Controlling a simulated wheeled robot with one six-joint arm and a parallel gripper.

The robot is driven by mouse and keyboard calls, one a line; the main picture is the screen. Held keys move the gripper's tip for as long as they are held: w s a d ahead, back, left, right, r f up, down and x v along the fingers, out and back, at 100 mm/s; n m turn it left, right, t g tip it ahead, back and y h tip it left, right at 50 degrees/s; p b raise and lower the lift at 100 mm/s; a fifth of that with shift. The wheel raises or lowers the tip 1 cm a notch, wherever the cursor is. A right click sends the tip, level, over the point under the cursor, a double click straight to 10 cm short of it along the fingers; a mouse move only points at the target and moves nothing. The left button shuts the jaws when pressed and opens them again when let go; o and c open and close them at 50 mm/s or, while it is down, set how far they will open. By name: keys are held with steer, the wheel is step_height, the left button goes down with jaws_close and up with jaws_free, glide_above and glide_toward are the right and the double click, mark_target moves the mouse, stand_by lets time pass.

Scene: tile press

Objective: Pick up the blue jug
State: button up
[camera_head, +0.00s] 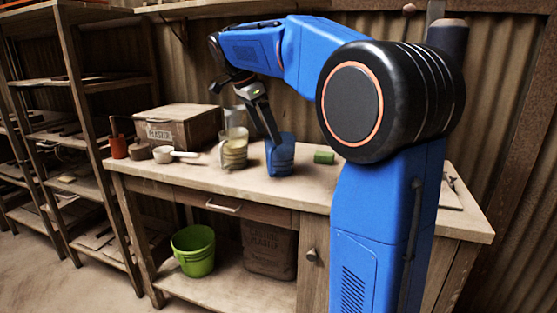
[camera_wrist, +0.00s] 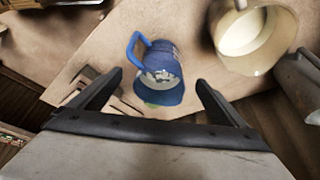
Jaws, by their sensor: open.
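The blue jug (camera_head: 281,160) stands on the workbench, right of a pale see-through jug (camera_head: 233,150). In the wrist view the blue jug (camera_wrist: 163,72) lies between the lines of my two fingers, beyond their tips, with its handle to the upper left. Pale, speckled stuff shows at its mouth. My gripper (camera_head: 258,128) is open and empty, above and close to the jug; one finger passes in front of its upper left edge in the head view. In the wrist view both fingers of my gripper (camera_wrist: 161,80) are spread wide. Whether a finger touches the jug cannot be told.
The workbench (camera_head: 200,180) also holds a plaster box (camera_head: 178,130), a white ladle-like cup (camera_head: 165,154), a red pot (camera_head: 119,147) and a green block (camera_head: 324,157) right of the jug. The pale jug (camera_wrist: 250,35) is close by. A green bucket (camera_head: 194,250) sits below.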

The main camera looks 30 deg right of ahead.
mark_target(278, 158)
steer(key=shift+d+x, duration=0.15)
steer(key=shift+x, duration=1.65)
steer(key=shift+d+x, duration=0.15)
steer(key=shift+x, duration=1.7)
steer(key=shift+w+r, duration=0.15)
steer(key=shift+c, duration=0.3)
steer(key=c, duration=1.6)
